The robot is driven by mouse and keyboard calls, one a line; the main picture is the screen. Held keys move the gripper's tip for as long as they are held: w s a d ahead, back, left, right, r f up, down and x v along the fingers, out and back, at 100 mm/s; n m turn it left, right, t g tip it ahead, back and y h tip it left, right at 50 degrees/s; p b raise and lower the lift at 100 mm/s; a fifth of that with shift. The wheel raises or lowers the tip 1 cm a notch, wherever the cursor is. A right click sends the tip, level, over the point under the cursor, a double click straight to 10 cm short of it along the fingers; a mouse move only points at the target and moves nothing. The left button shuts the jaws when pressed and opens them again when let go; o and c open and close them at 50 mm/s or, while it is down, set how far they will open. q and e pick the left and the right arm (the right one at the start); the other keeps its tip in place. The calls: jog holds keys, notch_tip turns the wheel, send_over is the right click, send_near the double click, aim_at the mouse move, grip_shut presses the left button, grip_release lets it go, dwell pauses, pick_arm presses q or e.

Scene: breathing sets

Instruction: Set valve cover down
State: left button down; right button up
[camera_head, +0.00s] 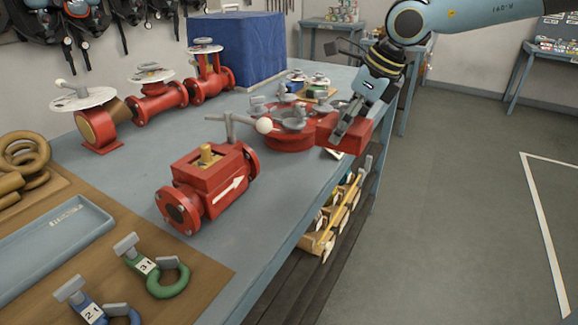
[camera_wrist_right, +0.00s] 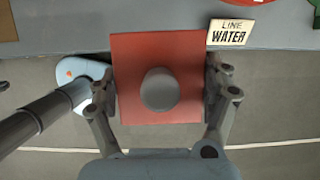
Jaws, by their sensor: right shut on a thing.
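The valve cover (camera_head: 357,136) is a red square plate in the head view, at the right edge of the bench beside a round red valve part. In the right wrist view the cover (camera_wrist_right: 130,90) shows a grey round knob at its middle. My right gripper (camera_head: 344,134) is shut on the cover, with a finger at each side in the wrist view (camera_wrist_right: 160,98). Most of the cover lies past the bench edge in that view. Its height over the bench is hard to tell. A red valve body (camera_head: 209,178) with an open top and brass stem stands mid-bench. My left gripper is not in view.
A round red assembly (camera_head: 288,135) with grey handles stands left of the cover. A "LINE WATER" card (camera_wrist_right: 230,32) lies at the bench edge. Several red valves (camera_head: 156,98) stand at the back left. Bare blue bench (camera_head: 285,215) lies right of the open valve body.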

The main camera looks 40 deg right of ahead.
jog(key=shift+w+d+f+b, duration=0.25)
jog(key=shift+d+f+b, duration=0.2)
jog(key=shift+b, duration=0.25)
jog(key=w+a+f+b, duration=0.1)
jog(key=w+a+f, duration=0.1)
jog(key=a, duration=0.1)
jog(key=w+a+f+b, duration=0.1)
jog(key=w+a+f, duration=0.1)
jog(key=a, duration=0.1)
jog(key=w+a+f, duration=0.2)
jog(key=a, duration=0.1)
jog(key=shift+w+a+b, duration=0.1)
jog(key=shift+w+b, duration=0.1)
jog(key=shift+b, duration=0.2)
notch_tip(320, 180, down, 4)
jog(key=shift+r+p, duration=0.1)
jog(key=shift+p, duration=0.35)
